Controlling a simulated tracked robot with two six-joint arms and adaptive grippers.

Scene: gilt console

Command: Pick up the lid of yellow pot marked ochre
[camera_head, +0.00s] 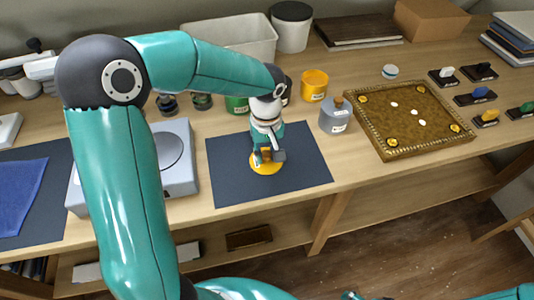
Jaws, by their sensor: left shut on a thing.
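The yellow pot (313,92) stands at the back of the table with a pale label on its front; its writing is too small to read. Its top looks uncovered. A round yellow lid (257,169) is at the dark mat, under my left gripper (268,160). The gripper points down and is shut on the lid, hiding its middle. I cannot tell whether the lid touches the mat or is just above it. Only a small part of what may be my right gripper (352,296) shows at the bottom edge, so its jaws cannot be judged.
The dark mat (303,166) is otherwise bare. A grey lidded pot (336,119) stands close right of it, and a green pot (236,105) behind. A grey box (178,184) is left. A gilt-edged board (412,115) and several labelled blocks lie right.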

